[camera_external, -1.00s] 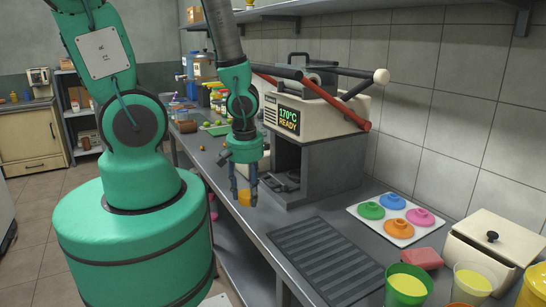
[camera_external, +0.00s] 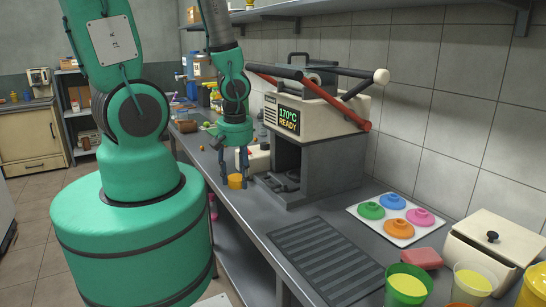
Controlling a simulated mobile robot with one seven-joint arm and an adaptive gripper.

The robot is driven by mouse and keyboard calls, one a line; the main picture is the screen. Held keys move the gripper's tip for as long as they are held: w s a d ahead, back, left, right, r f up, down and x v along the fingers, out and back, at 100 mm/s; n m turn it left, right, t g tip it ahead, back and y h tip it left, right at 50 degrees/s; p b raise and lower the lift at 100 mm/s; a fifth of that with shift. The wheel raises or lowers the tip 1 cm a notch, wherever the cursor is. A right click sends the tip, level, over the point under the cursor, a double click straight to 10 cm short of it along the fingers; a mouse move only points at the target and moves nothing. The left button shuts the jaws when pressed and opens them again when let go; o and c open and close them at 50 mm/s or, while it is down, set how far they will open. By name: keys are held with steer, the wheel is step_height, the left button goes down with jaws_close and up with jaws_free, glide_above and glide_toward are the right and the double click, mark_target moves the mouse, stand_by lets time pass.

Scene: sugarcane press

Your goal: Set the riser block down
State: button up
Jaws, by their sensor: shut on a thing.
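My gripper (camera_external: 234,178) points down over the left part of the steel counter, in front of the press. Its fingers are shut on a small yellow-orange block (camera_external: 235,182), which I take to be the riser block. The block is upright between the fingertips, near the counter's front edge. I cannot tell whether its underside touches the counter or hangs just above it. The fingers hide part of its sides.
The press (camera_external: 318,150), with a lit display and red lever, stands right of my gripper. A cream box (camera_external: 258,160) sits close behind the gripper. A dark ribbed mat (camera_external: 325,258) and a white tray (camera_external: 396,238) with coloured lids lie at the right.

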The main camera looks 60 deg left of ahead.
steer(key=w+a+r+m+b, duration=0.1)
steer(key=w+a+r+m, duration=0.2)
steer(key=a, duration=1)
steer(key=w+a+r, duration=0.3)
steer(key=w+a, duration=0.1)
steer(key=a, duration=0.8)
steer(key=w+a+r+m+b, duration=0.1)
steer(key=w+a+r+m, duration=0.2)
steer(key=a, duration=1)
steer(key=w+a+f+n, duration=0.2)
steer(key=w+a+f, duration=0.2)
steer(key=a, duration=0.4)
steer(key=shift+a+n+b, duration=0.3)
steer(key=shift+a+b, duration=0.05)
steer(key=shift+b, duration=0.05)
steer(key=a+f, duration=0.3)
steer(key=w+a+f+n, duration=0.1)
steer(key=a+f, duration=0.2)
steer(key=a, duration=0.1)
steer(key=a+f+n, duration=0.1)
steer(key=a+f, duration=0.3)
steer(key=shift+w+a+b, duration=0.25)
steer(key=shift+w+b, duration=0.1)
steer(key=shift+w, duration=0.05)
steer(key=shift+c, duration=0.2)
steer(key=shift+o, duration=0.2)
steer(key=shift+a+f, duration=0.35)
steer(key=shift+a, duration=0.05)
steer(key=shift+a, duration=0.1)
